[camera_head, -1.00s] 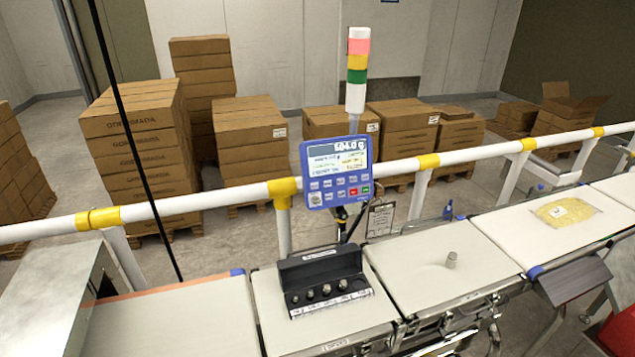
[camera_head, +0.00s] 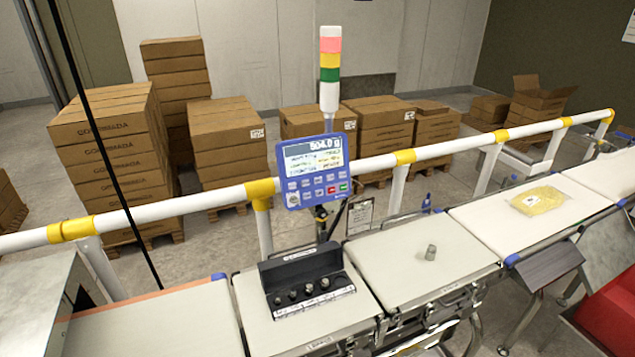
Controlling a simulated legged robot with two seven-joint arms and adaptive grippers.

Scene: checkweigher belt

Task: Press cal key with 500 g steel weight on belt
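A small grey steel weight (camera_head: 430,252) stands upright on the white weighing belt (camera_head: 385,272), right of the middle. The blue control panel (camera_head: 314,172) stands behind the belts on a post. Its screen (camera_head: 313,157) reads what looks like 504.0 g, above two rows of keys; the key labels are too small to read. An open black case (camera_head: 303,270) with several smaller weights lies on the belt section left of the steel weight. Neither of my grippers is in view.
A white rail (camera_head: 360,166) with yellow joints runs behind the belts. A signal tower (camera_head: 330,68) stands behind the panel. A yellow bag (camera_head: 538,200) lies on the right belt. Stacked cartons (camera_head: 115,150) fill the floor behind. A red bin (camera_head: 610,318) is at lower right.

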